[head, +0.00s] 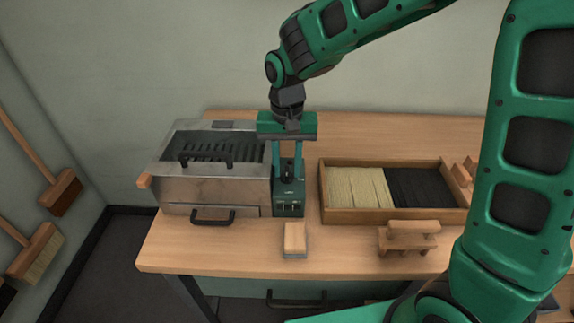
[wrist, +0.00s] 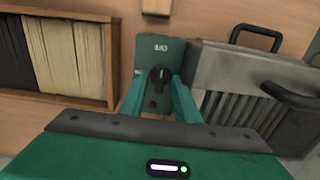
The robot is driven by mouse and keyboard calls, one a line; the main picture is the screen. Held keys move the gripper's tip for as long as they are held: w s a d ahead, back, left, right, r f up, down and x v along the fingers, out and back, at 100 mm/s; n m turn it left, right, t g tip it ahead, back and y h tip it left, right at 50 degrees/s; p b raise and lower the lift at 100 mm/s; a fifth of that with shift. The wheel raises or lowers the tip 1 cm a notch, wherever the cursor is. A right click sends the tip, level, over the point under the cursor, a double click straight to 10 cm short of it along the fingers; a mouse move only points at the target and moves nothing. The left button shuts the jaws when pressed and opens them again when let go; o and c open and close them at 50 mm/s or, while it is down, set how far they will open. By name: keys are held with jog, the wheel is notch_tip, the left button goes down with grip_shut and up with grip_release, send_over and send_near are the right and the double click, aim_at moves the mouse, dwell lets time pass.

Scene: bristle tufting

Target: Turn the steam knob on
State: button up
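The steam knob (wrist: 160,76) is a small black knob on a dark green control box (wrist: 146,50) marked I/O. In the head view the control box (head: 289,196) stands at the right end of the metal steam box (head: 190,190). My gripper (head: 290,176) points down over the control box. In the wrist view the fingers of my gripper (wrist: 160,86) are apart, one on each side of the knob, with a narrow gap appearing at each side. The knob's pointer seems to run roughly along the fingers. A small red spot shows below it.
A wooden tray (head: 400,213) with pale and black bristles stands to the right. A wooden block (head: 294,236) and a wooden-handled piece (head: 408,236) lie near the table's front edge. The steam box has dark handles (head: 212,216). Brushes (head: 62,192) hang on the left wall.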

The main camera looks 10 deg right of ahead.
jog(key=shift+f, duration=0.1)
grip_shut()
jog(key=shift+n, duration=0.3)
jog(key=n, duration=1.1)
jog(key=shift+n, duration=0.3)
jog(key=n, duration=0.5)
jog(key=shift+n, duration=0.3)
jog(key=shift+w+d, duration=0.1)
